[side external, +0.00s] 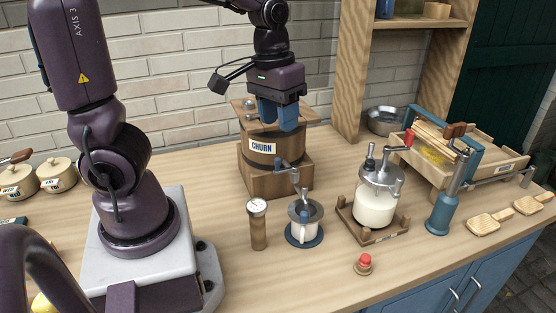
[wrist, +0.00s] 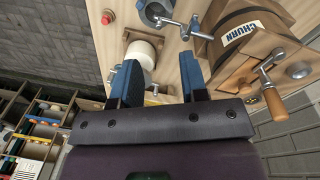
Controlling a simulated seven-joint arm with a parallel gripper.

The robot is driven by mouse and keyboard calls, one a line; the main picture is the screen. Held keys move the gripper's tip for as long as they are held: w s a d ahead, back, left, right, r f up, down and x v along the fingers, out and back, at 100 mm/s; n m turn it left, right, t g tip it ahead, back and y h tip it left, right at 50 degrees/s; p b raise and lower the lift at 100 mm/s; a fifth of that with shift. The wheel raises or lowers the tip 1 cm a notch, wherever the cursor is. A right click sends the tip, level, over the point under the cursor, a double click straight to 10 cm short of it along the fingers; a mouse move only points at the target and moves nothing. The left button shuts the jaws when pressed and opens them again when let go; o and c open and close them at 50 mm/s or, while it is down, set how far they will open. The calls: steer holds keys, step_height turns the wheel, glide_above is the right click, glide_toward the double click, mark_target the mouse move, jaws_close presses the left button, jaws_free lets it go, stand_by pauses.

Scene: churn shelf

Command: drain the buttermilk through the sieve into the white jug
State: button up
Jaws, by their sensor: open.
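The white jug (side external: 303,234) stands on a blue round base on the bench, mostly hidden by the grey sieve (side external: 296,212) over its mouth. The sieve's grey round shape shows at the top of the wrist view (wrist: 153,14). The wooden churn (side external: 262,177) with a dark band and a CHURN label stands behind the jug; a metal crank or tap (side external: 287,164) projects from its front. My gripper (side external: 278,124) is open and empty, blue fingers pointing down near the churn's top. In the wrist view, the churn (wrist: 250,32) lies right of the fingers. Any buttermilk inside is hidden.
A glass jar (side external: 374,208) of white liquid with a crank lid stands in a wooden stand, right of the jug. A dial thermometer (side external: 257,225) stands left of it. A red button (side external: 363,265), blue hand-cranked device (side external: 442,210) and wooden paddles (side external: 490,224) occupy the front right.

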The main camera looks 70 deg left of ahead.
mark_target(277, 159)
steer(key=w+a+n+g, duration=0.1)
steer(key=w+a+n, duration=0.1)
steer(key=a+n, duration=0.3)
steer(key=shift+m+y, duration=0.4)
steer(key=f, duration=1.3)
steer(key=shift+s+a+f, duration=0.15)
steer(key=shift+a+f, duration=0.05)
steer(key=shift+f, duration=0.1)
jaws_close()
